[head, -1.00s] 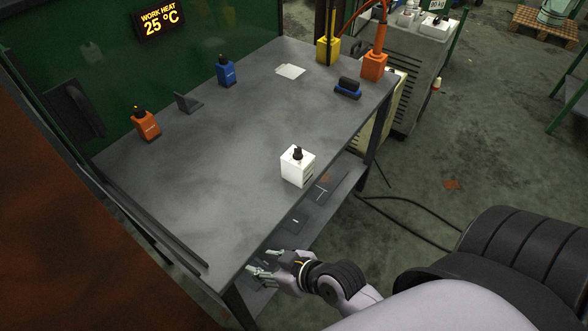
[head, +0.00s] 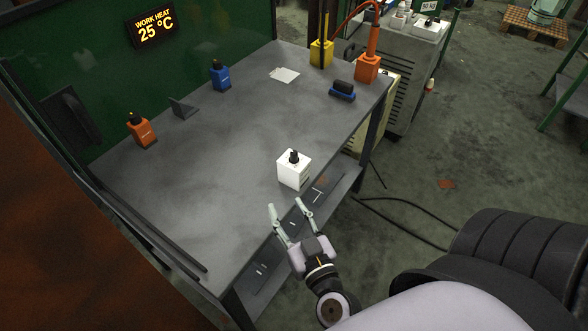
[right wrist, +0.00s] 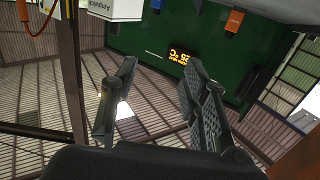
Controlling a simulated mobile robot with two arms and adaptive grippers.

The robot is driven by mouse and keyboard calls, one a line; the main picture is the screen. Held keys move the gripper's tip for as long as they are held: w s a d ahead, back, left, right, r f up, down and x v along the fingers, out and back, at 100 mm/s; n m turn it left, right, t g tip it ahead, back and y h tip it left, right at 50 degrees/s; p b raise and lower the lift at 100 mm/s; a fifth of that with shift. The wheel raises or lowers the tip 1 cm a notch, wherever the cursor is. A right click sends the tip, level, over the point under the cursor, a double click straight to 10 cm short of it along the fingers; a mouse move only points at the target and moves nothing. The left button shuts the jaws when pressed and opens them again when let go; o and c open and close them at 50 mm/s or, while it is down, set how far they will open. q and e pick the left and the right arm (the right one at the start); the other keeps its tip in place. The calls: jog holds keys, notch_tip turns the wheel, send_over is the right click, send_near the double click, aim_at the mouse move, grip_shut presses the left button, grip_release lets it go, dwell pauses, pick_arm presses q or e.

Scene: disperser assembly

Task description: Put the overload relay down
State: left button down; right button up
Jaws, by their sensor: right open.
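A white box with a black knob on top (head: 294,170) stands upright on the grey table (head: 200,190), close to its front edge. I cannot tell from its label whether it is the overload relay. My right gripper (head: 289,207) is open and empty, its fingers pointing up toward the white box with a gap between. In the right wrist view, the open fingers (right wrist: 157,95) have nothing between them, and the white box (right wrist: 115,8) shows at the top edge, left of them. My left gripper is not in view.
Orange (head: 142,132) and blue (head: 220,76) boxes stand along the table's back. A yellow box (head: 321,53), another orange box (head: 367,68) and a dark blue item (head: 342,91) are at the far right end. The middle of the table is clear.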

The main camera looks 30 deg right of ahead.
jog(key=s+d+m+h, duration=0.2)
jog(key=d+h, duration=0.2)
jog(key=p, duration=0.2)
send_near(295, 156)
jog(key=shift+g, duration=0.4)
jog(key=x, duration=0.5)
jog(key=shift+r, duration=0.25)
jog(key=x, duration=0.5)
jog(key=shift+w+a+r+p, duration=0.1)
jog(key=shift+r+p, duration=0.05)
jog(key=shift+p, duration=0.25)
jog(key=shift+w+d, duration=0.2)
jog(key=shift+w, duration=0.25)
jog(key=shift+s, duration=0.1)
jog(key=shift+c, duration=0.6)
grip_shut()
